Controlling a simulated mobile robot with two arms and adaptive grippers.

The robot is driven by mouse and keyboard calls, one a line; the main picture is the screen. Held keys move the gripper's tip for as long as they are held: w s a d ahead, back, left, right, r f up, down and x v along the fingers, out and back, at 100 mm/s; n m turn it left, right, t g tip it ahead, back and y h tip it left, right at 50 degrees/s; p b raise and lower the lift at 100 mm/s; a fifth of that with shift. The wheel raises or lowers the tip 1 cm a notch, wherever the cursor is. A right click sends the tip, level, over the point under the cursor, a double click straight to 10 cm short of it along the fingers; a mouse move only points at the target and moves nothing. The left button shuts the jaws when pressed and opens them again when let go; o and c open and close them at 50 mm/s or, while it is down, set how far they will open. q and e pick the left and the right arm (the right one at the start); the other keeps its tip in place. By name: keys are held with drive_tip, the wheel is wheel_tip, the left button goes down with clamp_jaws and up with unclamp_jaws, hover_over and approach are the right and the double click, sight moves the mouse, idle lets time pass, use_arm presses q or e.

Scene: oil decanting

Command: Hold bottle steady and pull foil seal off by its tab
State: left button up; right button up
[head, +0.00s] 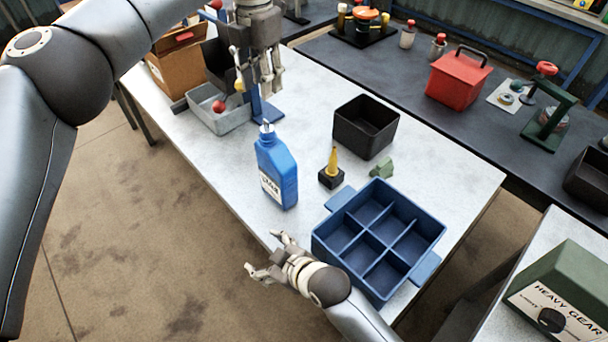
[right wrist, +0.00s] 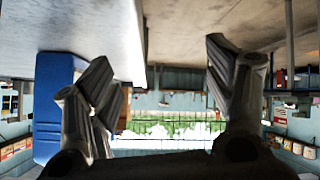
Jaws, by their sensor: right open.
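The blue bottle (head: 282,172) stands upright on the light table, with a white label low on its front. Its small neck has a pale, silvery top (head: 267,126); the foil tab is too small to make out. In the right wrist view the bottle (right wrist: 48,120) appears upside down at left, beside the fingers. My left gripper (head: 262,82) hangs fingers down above and behind the bottle, apart from it; its opening is unclear. My right gripper (head: 265,253) is open and empty, low in front of the bottle near the table's front edge, apart from it. It also shows in the right wrist view (right wrist: 158,62).
A blue divided tray (head: 340,258) is right of my right gripper. A black bin (head: 366,138), a small black block with a yellow cone (head: 332,160) and a green piece (head: 381,167) lie behind it. A grey tray (head: 217,122) and blue stand (head: 266,112) are near my left gripper.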

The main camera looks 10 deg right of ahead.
sight(290, 170)
drive_tip(key=w+d+r+m+t, duration=0.1)
drive_tip(key=w+d+r, duration=0.2)
drive_tip(key=r, duration=0.1)
drive_tip(key=w+d+r+m+t, duration=0.1)
drive_tip(key=w+d+r, duration=0.2)
drive_tip(key=w+r, duration=0.1)
drive_tip(key=w+d+r+m+y, duration=0.1)
drive_tip(key=w+d+r, duration=0.2)
drive_tip(key=w+r, duration=0.1)
drive_tip(key=shift+w+d+r+m+t, duration=0.15)
drive_tip(key=shift+w+r+m+t, duration=0.2)
drive_tip(key=shift+r, duration=0.2)
drive_tip(key=shift+w+r, duration=0.1)
drive_tip(key=x, duration=1)
drive_tip(key=shift+w+a, duration=0.2)
drive_tip(key=shift+w, duration=0.05)
